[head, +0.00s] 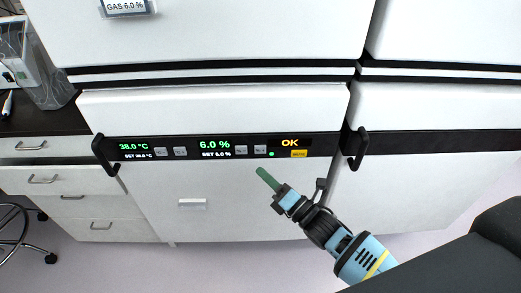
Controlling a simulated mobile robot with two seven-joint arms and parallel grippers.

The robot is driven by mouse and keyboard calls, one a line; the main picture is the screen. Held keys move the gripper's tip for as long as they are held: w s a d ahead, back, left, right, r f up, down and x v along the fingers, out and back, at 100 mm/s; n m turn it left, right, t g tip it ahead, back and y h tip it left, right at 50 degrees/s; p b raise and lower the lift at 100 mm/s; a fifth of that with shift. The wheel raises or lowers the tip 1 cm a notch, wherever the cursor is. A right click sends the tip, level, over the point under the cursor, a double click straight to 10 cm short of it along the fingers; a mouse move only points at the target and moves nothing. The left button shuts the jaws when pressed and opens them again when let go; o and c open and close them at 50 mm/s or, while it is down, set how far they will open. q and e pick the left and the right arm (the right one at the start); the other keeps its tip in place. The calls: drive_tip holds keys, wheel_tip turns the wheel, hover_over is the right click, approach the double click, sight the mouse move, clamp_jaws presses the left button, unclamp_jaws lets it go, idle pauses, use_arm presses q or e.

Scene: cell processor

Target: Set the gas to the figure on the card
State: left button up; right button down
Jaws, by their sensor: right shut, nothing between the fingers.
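The card (125,6) at the top left of the white cabinet reads GAS 6.0 %. The black control strip (225,147) shows a green gas reading (214,144) of 6.0 % with SET 6.0 % below it. Two small grey buttons (250,150) sit just right of that reading. Farther right, the display (290,143) reads OK in yellow, above a yellow button (299,154). My right gripper (262,174) is shut and empty, its green tip just below the strip and apart from the buttons. My left gripper is not in view.
The strip's left part shows a temperature (133,146) of 38.0 °C, SET 38.0 °C. Black handles stick out at the left (105,154) and right (356,147). A drawer unit (75,190) and a dark counter with equipment stand at the left.

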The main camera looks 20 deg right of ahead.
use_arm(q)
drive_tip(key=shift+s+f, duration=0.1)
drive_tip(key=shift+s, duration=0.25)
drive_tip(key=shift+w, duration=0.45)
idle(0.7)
